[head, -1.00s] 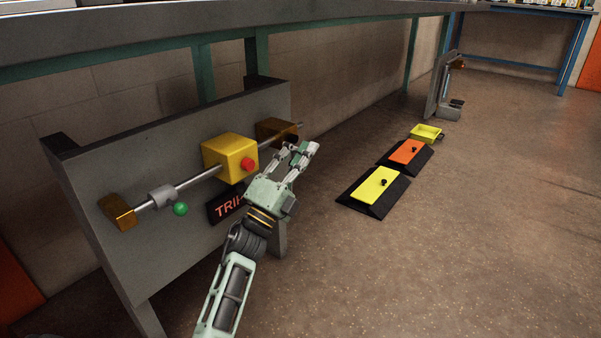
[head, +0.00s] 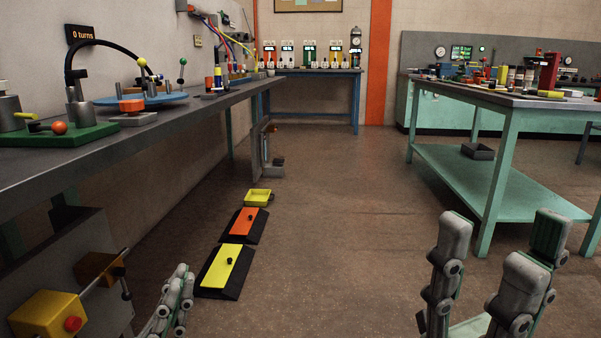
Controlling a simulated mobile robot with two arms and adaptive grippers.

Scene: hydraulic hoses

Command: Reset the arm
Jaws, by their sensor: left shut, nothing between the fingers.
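My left gripper (head: 182,275) shows at the lower left of the head view. Its fingers are together with nothing between them. It is beside the grey panel with the yellow block (head: 48,312) and its red button (head: 72,323), to their right in the picture. My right gripper (head: 497,242) stands large at the lower right, fingers pointing up and spread apart, with nothing between them. The wrists and most of both arms are out of the picture.
A long grey bench (head: 190,103) with hose fittings runs along the left wall. A green table (head: 505,180) stands at the right. Yellow (head: 222,270) and orange (head: 244,222) pedals and a yellow tray (head: 257,197) lie on the floor. The middle floor is clear.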

